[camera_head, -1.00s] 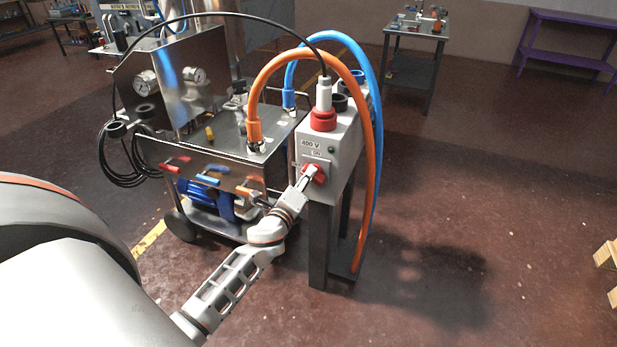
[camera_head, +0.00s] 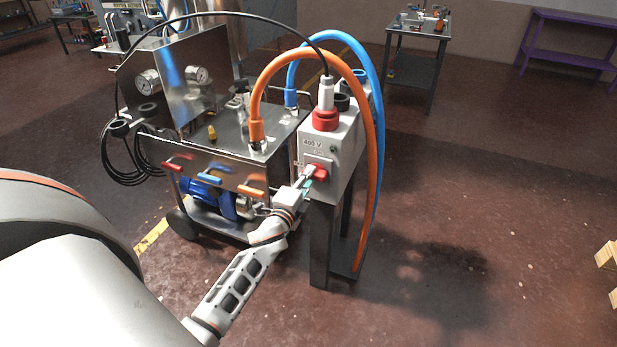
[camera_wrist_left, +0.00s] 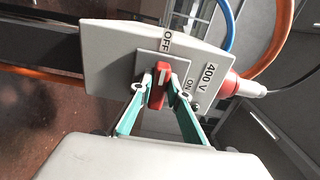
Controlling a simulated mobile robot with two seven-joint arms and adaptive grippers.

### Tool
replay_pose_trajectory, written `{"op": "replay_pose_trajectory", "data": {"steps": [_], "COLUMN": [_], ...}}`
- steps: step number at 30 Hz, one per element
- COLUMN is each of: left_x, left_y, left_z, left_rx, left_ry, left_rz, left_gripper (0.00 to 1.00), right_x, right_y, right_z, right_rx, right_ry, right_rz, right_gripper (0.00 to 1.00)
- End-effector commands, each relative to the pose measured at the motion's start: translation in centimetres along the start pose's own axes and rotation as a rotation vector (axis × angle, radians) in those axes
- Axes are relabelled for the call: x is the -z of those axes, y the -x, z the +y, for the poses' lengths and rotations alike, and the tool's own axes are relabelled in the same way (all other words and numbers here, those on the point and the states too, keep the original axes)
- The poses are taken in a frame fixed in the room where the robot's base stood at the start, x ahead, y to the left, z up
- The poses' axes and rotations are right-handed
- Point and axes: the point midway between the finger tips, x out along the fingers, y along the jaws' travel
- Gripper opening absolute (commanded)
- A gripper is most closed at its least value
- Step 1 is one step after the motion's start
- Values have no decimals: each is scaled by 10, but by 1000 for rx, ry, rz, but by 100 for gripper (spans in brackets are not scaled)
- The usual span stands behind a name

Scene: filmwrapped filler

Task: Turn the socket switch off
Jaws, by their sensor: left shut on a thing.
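The red rotary socket switch (camera_head: 318,172) sits on the front of a grey 400 V socket box (camera_head: 343,152). In the left wrist view the switch (camera_wrist_left: 160,84) stands between OFF and ON labels on the box face (camera_wrist_left: 112,62). Its long handle lies roughly along the line towards the OFF label. My left gripper (camera_head: 308,177) reaches the box from the lower left. In the left wrist view its two green fingers (camera_wrist_left: 161,95) are on either side of the switch handle and shut on it. The right gripper is not in view.
A red plug (camera_head: 325,119) with a black cable is on top of the box. Orange (camera_head: 377,190) and blue hoses arch beside it. A steel machine (camera_head: 215,165) on a wheeled cart stands left.

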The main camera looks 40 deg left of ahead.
Motion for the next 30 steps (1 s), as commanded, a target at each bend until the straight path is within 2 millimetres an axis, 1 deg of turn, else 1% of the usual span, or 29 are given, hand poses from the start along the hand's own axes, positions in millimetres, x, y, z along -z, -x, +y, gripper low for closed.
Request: {"op": "replay_pose_trajectory", "data": {"steps": [10, 11, 12, 20, 23, 26, 29, 30], "left_x": [1, 1, 1, 0, 0, 0, 0, 0], "left_y": [0, 0, 0, 0, 1, 8, 21, 29], "left_z": [1, 1, 1, 0, 0, 0, 1, 2], "left_rx": [-1, -1, -1, -1, -1, 0, -1, -3], "left_ry": [7, 7, 7, 4, 4, 3, 3, 3], "left_rz": [1, 1, 1, 0, 0, 1, 0, 0], "left_gripper": [0, 24, 33, 33, 33, 33, 33, 33], "right_x": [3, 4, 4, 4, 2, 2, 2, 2], "right_y": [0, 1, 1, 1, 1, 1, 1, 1], "right_z": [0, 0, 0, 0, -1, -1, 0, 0], "right_rx": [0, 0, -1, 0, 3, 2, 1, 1], "right_ry": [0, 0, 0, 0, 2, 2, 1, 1], "right_rz": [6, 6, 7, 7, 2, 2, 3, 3], "right_gripper": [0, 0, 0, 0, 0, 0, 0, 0]}}
